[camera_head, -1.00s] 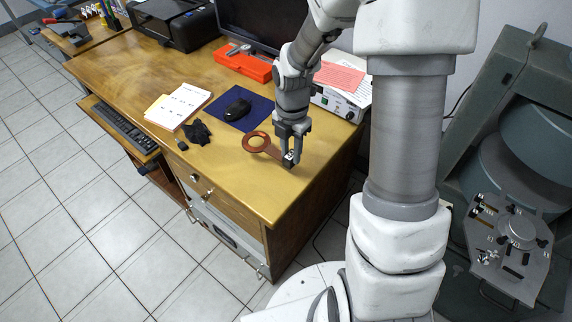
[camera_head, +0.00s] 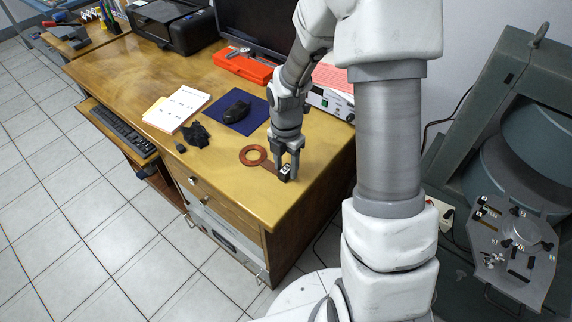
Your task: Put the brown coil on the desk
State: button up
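The brown coil (camera_head: 253,155) is a flat copper-brown ring with a short handle that ends in a small dark block with a white marking. It is over the front right part of the wooden desk (camera_head: 225,180), level and touching the top or very close to it. My gripper (camera_head: 287,172) points down at the handle end, with its fingers on either side of the dark block. It appears shut on that block. The fingertips partly hide the block's sides.
A blue mat with a black mouse (camera_head: 238,110), a crumpled black item (camera_head: 196,134) and a booklet (camera_head: 178,108) lie left of the coil. An orange case (camera_head: 243,66) and a white power unit (camera_head: 330,100) stand behind. The desk's front right corner is clear.

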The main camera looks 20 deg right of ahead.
jog(key=shift+o, duration=0.5)
jog(key=shift+r, duration=0.1)
